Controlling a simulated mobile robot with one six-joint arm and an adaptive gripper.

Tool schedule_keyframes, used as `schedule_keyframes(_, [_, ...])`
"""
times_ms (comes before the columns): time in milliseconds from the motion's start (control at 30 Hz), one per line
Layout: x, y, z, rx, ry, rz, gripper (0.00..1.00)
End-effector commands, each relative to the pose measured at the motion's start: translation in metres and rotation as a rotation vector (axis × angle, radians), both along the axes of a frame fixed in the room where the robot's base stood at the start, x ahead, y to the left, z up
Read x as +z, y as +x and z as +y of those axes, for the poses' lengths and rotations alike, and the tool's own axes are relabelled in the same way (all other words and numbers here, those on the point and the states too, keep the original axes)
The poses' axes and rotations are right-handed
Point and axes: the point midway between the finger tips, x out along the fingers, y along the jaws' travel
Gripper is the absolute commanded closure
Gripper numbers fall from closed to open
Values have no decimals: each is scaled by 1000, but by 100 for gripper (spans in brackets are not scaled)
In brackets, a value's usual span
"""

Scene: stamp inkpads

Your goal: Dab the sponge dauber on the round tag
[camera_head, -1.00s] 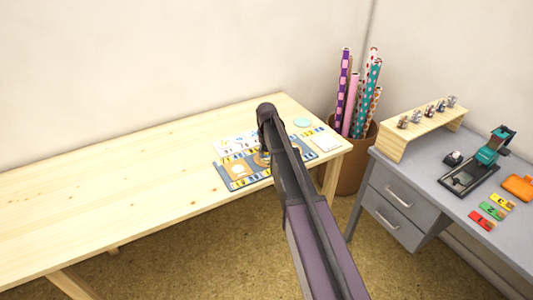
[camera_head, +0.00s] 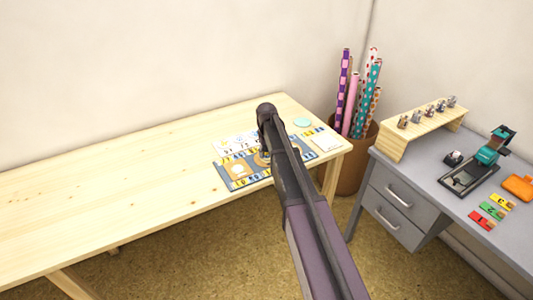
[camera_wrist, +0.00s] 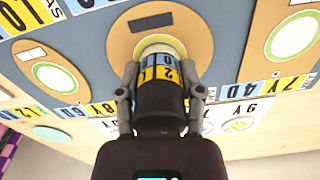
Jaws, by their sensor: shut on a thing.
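In the wrist view my gripper (camera_wrist: 160,76) is shut on the sponge dauber (camera_wrist: 160,98), a black cylinder with a blue and yellow lettered band. Its pale end (camera_wrist: 160,44) points at the middle of the round tag (camera_wrist: 118,38), a tan disc with a pale green ring and a dark slot. The end covers part of the ring; I cannot tell whether it touches. The tag lies on a blue-grey mat (camera_wrist: 225,62).
Other tan tags with green circles lie left (camera_wrist: 28,55) and right (camera_wrist: 262,42) of the dauber. A teal disc (camera_head: 303,122) and a white square (camera_head: 325,143) lie farther right. The wooden table (camera_head: 110,190) is clear at left. A grey desk (camera_head: 415,180) stands right.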

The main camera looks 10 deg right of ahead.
Motion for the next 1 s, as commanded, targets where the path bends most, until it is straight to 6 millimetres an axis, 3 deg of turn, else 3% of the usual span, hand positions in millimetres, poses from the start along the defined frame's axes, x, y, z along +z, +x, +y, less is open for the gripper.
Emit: schedule_keyframes(1000, [12,0,0,0,0,0,85])
